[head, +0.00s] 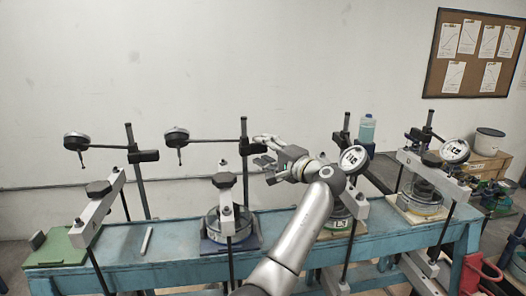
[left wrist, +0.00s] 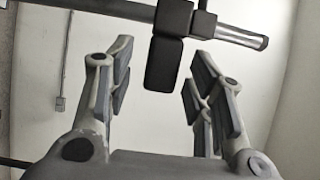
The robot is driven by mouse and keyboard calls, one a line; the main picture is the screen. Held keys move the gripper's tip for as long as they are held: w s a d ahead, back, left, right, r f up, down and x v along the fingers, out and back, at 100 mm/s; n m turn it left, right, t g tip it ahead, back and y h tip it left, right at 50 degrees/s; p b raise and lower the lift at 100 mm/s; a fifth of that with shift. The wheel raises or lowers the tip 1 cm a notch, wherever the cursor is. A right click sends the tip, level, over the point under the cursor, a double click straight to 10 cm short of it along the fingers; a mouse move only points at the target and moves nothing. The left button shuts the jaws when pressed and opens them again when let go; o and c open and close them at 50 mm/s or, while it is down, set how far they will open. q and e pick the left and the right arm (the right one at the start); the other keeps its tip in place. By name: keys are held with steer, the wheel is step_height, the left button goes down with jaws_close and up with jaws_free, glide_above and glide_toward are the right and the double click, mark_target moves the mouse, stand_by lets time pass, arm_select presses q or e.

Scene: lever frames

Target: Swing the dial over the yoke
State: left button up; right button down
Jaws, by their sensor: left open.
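Several lever frames stand along a blue bench, each with a post and a dial on a side arm. The second dial from the left (head: 176,137) hangs out to the left of its post (head: 244,170), apart from the yoke (head: 224,181) below right of it. My left gripper (head: 261,150) is open beside that post's dark clamp (head: 256,152). In the left wrist view a dark clamp block (left wrist: 168,48) shows between the spread fingers, with a metal-ended rod (left wrist: 242,37) to its right; contact cannot be told. My right gripper is not in view.
Another dial (head: 76,141) hangs at the far left. Two more dials, the third (head: 353,159) and fourth (head: 455,151), are on the right. A green board (head: 55,250) and a pale rod (head: 147,240) lie on the blue bench (head: 180,262). A bottle (head: 367,130) stands behind.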

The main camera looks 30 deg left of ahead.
arm_select(q)
steer(key=v, duration=0.6)
steer(key=shift+d, duration=0.3)
steer(key=shift+c, duration=0.5)
